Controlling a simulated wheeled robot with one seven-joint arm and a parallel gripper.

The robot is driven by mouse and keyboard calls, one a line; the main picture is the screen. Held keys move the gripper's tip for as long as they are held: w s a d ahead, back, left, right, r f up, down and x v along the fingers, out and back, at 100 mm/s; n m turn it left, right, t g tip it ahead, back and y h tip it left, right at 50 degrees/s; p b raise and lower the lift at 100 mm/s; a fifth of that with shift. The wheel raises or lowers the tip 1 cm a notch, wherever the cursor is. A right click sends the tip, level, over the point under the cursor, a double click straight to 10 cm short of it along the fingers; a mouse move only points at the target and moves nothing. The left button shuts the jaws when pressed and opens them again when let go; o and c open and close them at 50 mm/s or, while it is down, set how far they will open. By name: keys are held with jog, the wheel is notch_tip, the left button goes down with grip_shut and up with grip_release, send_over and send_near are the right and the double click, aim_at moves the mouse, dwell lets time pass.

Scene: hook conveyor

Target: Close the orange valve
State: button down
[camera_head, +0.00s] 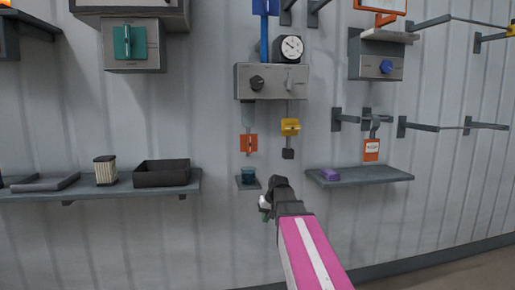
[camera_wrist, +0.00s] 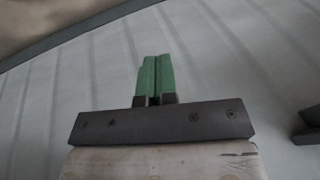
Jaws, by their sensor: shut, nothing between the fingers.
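The orange valve (camera_head: 248,143) is a small orange square with an upright handle, mounted on a pipe below a grey panel box on the wall in the head view. My gripper (camera_head: 264,209) is below it and a little to the right, apart from it, beside the small shelf with a blue cup. In the wrist view my gripper (camera_wrist: 155,60) shows two green fingers pressed together with nothing between them. The orange valve does not show in the wrist view.
A yellow valve (camera_head: 290,127) is right of the orange one. Below are a blue cup (camera_head: 249,175) on a small shelf and a right shelf (camera_head: 375,178) with a purple block (camera_head: 330,175). A left shelf (camera_head: 100,190) holds a black tray (camera_head: 162,173). A gauge (camera_head: 288,48) sits above.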

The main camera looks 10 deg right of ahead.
aim_at(250, 144)
jog(key=w+d+r+t+y, duration=0.1)
jog(key=w+d+r, duration=0.1)
jog(key=r, duration=1)
jog(key=w+d+r+n+y, duration=0.1)
jog(key=w+d+r, duration=0.2)
jog(key=r, duration=0.9)
jog(key=w+d+r+t+y, duration=0.1)
jog(key=w+d+r, duration=0.1)
jog(key=r, duration=1.1)
jog(key=shift+w+d+n+t, duration=0.3)
jog(key=shift+w+n, duration=0.1)
jog(key=shift+w, duration=0.25)
jog(key=w+a+f, duration=0.3)
jog(key=a+f, duration=0.4)
jog(key=a, duration=0.1)
jog(key=shift+w+a+f, duration=0.35)
jog(key=shift+w+a, duration=0.05)
